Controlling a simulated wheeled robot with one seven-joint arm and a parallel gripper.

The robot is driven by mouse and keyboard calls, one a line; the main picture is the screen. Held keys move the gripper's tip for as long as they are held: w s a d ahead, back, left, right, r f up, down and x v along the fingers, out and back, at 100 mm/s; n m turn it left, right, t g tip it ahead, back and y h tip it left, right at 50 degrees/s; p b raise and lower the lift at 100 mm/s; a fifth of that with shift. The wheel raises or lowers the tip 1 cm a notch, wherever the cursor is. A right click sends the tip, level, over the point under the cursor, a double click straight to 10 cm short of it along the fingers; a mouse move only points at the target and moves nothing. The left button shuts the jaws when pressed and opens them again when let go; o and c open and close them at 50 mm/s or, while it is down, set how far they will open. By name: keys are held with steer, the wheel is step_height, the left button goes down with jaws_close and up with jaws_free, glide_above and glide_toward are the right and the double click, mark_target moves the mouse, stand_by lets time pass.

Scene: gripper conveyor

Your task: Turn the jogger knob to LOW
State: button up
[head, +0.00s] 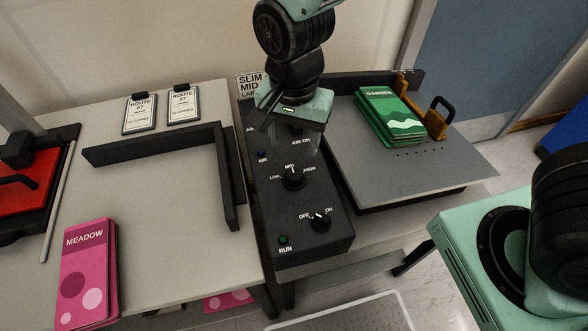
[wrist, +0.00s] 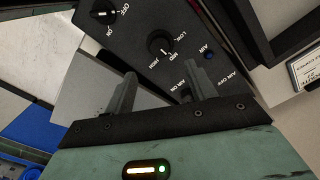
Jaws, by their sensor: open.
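The jogger knob (head: 293,178) is a round black dial on the dark control panel (head: 272,203), with LOW at its left, MID above and HIGH at its right. Its white mark points to MID. The knob also shows in the wrist view (wrist: 160,43), beyond and between my fingers. My gripper (head: 287,133) is open and empty above the far part of the panel, behind the jogger knob in the head view. Its two fingers (wrist: 162,88) stand well apart in the wrist view, not touching the knob. My gripper partly hides the AIR ON control.
An OFF/ON knob (head: 320,222) and green RUN lamp (head: 283,240) sit nearer on the panel. A blue AIR lamp (head: 262,154) is at its left. A tray with green GARDEN pads (head: 388,115) lies right. A black angled fence (head: 226,165) and pink MEADOW pads (head: 88,272) lie left.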

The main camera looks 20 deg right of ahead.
mark_target(294, 173)
step_height(294, 173, down, 10)
steer(key=shift+f, duration=0.15)
stand_by(0.3)
steer(key=c, duration=0.7)
